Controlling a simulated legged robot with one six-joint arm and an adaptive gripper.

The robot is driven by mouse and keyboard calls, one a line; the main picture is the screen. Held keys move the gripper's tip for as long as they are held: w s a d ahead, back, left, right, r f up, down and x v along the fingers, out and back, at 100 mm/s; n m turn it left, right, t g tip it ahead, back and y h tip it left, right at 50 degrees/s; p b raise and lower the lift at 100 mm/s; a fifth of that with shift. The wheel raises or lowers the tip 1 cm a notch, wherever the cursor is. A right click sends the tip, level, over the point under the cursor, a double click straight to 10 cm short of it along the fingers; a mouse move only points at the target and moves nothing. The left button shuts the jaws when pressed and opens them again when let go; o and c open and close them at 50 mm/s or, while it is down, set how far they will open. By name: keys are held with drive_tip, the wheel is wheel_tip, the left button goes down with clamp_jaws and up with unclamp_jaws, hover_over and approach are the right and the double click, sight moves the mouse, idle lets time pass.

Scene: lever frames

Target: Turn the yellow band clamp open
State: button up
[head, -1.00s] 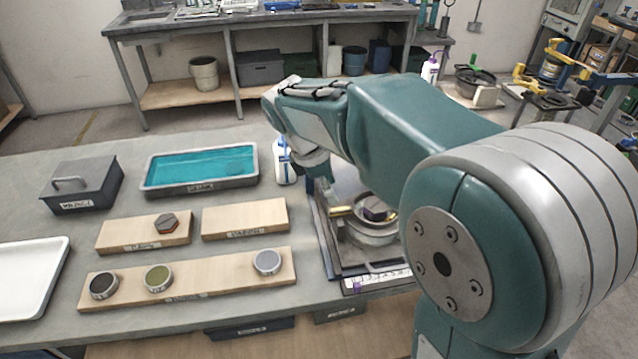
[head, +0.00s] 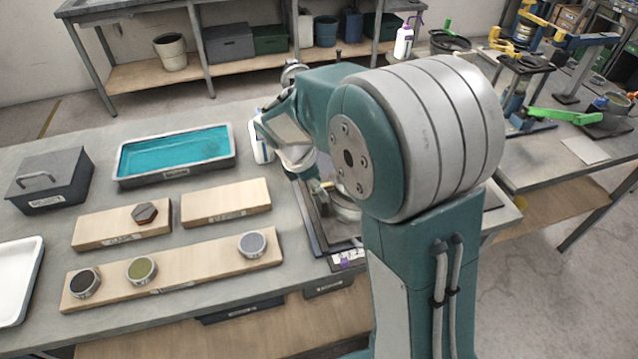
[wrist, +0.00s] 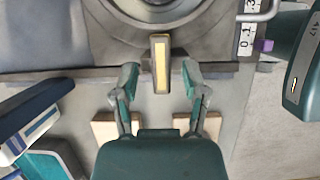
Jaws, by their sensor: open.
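The yellow band clamp shows as a short lever (wrist: 161,58) with a yellow strip, sticking out from a round grey metal part (wrist: 160,12) in the wrist view. My gripper (wrist: 160,76) is open. Its two fingers stand one on each side of the lever's end, with a gap on both sides and no clear contact. In the head view a bit of yellow (head: 326,185) shows on the fixture (head: 318,228) beside my arm. My arm hides most of the fixture and the fingers there.
Wooden boards (head: 226,202) with round pieces, a teal-filled tray (head: 174,157) and a grey lidded box (head: 48,180) are left of the fixture. A white bottle (head: 262,150) stands close behind my wrist. A scale strip (wrist: 246,38) is at the fixture's edge.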

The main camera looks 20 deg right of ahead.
drive_tip(key=shift+d+f, duration=0.2)
drive_tip(key=shift+d, duration=0.05)
clamp_jaws()
drive_tip(key=m+g, duration=0.1)
drive_tip(key=m, duration=0.3)
drive_tip(key=shift+m+g+y, duration=0.3)
drive_tip(key=shift+m+g, duration=0.1)
drive_tip(key=m, duration=0.2)
drive_tip(key=m+g, duration=0.1)
drive_tip(key=m, duration=0.1)
drive_tip(key=shift+m+g+y, duration=0.3)
drive_tip(key=shift+y, duration=0.1)
drive_tip(key=m, duration=0.2)
drive_tip(key=m+g+y, duration=0.1)
drive_tip(key=m, duration=0.1)
drive_tip(key=shift+m+y, duration=1.1)
drive_tip(key=shift+m, duration=1.2)
